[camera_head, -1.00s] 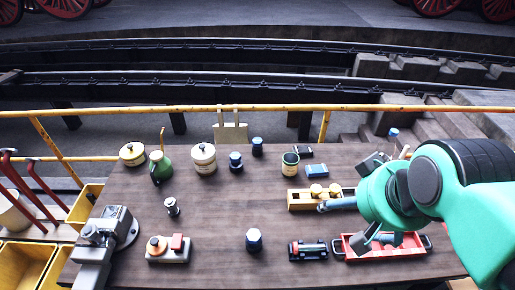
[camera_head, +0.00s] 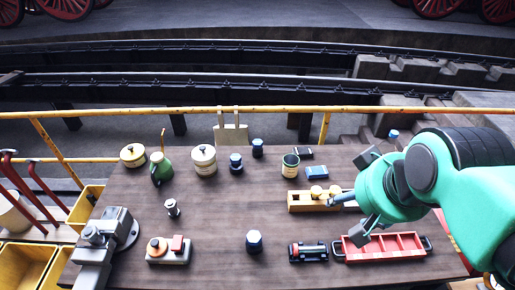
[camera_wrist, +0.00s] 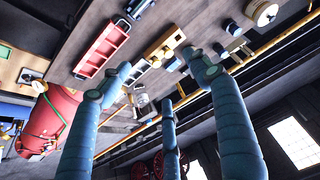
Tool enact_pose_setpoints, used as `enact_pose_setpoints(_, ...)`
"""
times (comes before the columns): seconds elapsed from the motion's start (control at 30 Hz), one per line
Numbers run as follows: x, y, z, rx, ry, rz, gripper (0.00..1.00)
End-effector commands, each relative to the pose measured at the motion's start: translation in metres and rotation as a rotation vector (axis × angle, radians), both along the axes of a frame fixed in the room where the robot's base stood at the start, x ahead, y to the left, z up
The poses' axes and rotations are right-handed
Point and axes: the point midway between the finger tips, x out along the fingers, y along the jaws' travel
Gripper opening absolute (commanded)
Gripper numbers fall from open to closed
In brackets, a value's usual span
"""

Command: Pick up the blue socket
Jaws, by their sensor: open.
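Several dark, socket-like pieces with bluish tops stand upright on the brown table. One stands at the front middle (camera_head: 254,241), one at the back (camera_head: 236,162), and another just right of that (camera_head: 257,147). I cannot tell for sure which is the blue socket. A small silvery piece (camera_head: 172,208) stands at left. My gripper (camera_head: 348,194) is at the right, above the wooden block and red tray, well apart from these pieces. Its three fingers are spread and empty; they also show in the wrist view (camera_wrist: 152,86).
A red tray (camera_head: 424,253) with compartments lies at front right, beside a dark tool (camera_head: 308,252). A wooden block (camera_head: 300,201), tin (camera_head: 290,165), blue box (camera_head: 317,172), green oil can (camera_head: 161,168) and vise (camera_head: 98,238) share the table. A yellow rail (camera_head: 270,108) runs behind. The table's middle is clear.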

Motion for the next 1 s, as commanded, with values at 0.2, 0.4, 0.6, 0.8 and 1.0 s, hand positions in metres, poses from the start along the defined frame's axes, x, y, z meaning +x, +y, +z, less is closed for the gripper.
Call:
enact_pose_setpoints(0.2,0.034,0.005,0.017,-0.01,0.023,0.039,0.63)
enact_pose_setpoints(0.4,0.077,0.012,0.033,-0.02,0.048,0.087,0.63)
enact_pose_setpoints(0.6,0.123,0.02,0.043,-0.033,0.072,0.138,0.63)
enact_pose_setpoints(0.8,0.17,0.029,0.047,-0.044,0.095,0.188,0.63)
enact_pose_setpoints(1.0,0.217,0.04,0.046,-0.054,0.119,0.236,0.63)
